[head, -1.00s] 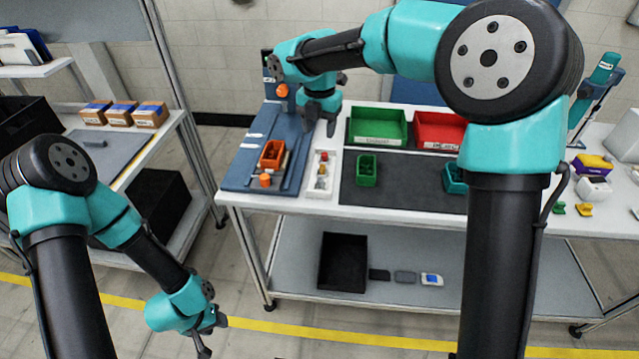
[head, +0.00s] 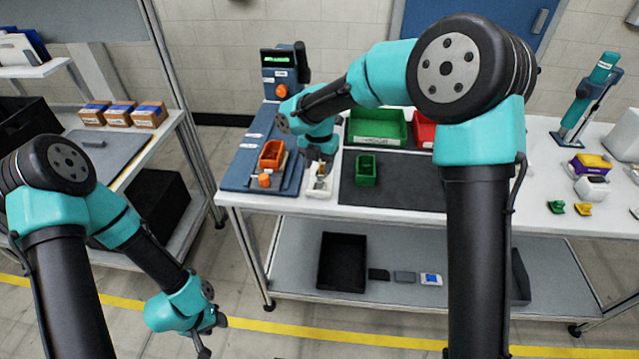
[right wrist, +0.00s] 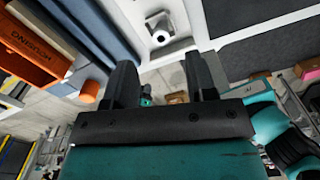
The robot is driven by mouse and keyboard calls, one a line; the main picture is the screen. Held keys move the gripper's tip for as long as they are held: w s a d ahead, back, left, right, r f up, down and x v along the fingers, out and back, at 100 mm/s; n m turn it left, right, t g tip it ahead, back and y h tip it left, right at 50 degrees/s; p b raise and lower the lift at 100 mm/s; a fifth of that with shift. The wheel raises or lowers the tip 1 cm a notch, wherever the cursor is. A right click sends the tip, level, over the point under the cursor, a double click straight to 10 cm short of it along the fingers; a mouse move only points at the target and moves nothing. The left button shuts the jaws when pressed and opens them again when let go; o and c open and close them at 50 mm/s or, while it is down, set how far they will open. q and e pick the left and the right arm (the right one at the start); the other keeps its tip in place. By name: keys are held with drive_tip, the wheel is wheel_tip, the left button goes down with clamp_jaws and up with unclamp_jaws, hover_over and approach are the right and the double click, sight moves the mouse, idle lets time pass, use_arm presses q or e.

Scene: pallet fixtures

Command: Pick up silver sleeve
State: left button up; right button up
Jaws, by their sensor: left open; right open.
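A small silver sleeve (right wrist: 160,32) sits in a white tray (head: 321,193), which lies between the blue fixture and the dark mat. In the head view the right gripper and arm partly cover the tray's contents. My right gripper (head: 320,163) is open and empty just over the tray. In the right wrist view its two fingers (right wrist: 160,80) are spread apart, and the sleeve appears beyond the gap between them, not touched. My left gripper (head: 208,335) is open, empty and low at the front left, away from the bench.
An orange bin (head: 271,154) stands on the blue fixture (head: 240,178) left of the tray. A small green bin (head: 366,168) stands on the dark mat (head: 400,192) to the right. Green (head: 378,127) and red (head: 424,133) bins stand behind. The mat's front area is clear.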

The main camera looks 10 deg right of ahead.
sight(319, 180)
drive_tip(key=shift+f, duration=0.25)
drive_tip(key=shift+d+f, duration=0.1)
drive_tip(key=shift+f, duration=2.5)
drive_tip(key=shift+c, duration=0.3)
clamp_jaws()
